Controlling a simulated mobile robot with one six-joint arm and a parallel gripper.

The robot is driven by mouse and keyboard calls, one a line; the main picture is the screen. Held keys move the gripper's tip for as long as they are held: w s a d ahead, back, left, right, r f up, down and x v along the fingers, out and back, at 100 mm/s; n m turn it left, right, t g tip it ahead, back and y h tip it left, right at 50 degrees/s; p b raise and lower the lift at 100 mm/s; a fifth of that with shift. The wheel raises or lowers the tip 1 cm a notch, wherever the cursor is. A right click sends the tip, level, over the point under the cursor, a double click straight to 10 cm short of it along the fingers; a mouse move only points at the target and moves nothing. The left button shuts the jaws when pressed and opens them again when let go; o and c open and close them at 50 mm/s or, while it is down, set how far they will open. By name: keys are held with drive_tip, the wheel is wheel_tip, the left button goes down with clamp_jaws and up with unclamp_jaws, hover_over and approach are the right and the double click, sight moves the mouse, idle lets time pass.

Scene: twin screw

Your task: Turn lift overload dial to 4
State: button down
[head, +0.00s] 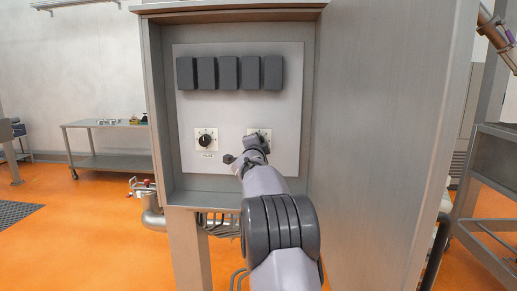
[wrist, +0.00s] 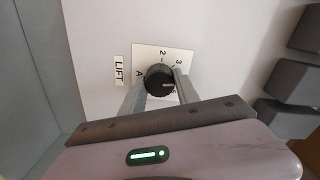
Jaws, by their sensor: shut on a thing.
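The lift dial (wrist: 159,80) is a round black knob with a white pointer mark on a white scale plate. In the wrist view a "LIFT" label (wrist: 119,70) sits beside the plate, and the marks A, 2 and 3 show; other marks are hidden by the knob and fingers. The white pointer lies toward the right side of the knob. My gripper (wrist: 160,92) has its two fingers on either side of the knob and is shut on it. In the head view my gripper (head: 256,145) covers most of the right scale plate (head: 265,133).
A second dial (head: 205,139) with its own label is at the left on the same grey panel (head: 230,112). Several dark blocks (head: 229,72) line the panel's top. The cabinet's side wall (head: 385,120) stands close on the right. A steel table (head: 110,125) is at the far left.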

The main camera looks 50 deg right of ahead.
drive_tip(key=shift+m, duration=0.6)
drive_tip(key=shift+b, duration=0.3)
drive_tip(key=c, duration=0.9)
unclamp_jaws()
drive_tip(key=b+v, duration=0.2)
drive_tip(key=v, duration=1.5)
drive_tip(key=shift+a, duration=0.2)
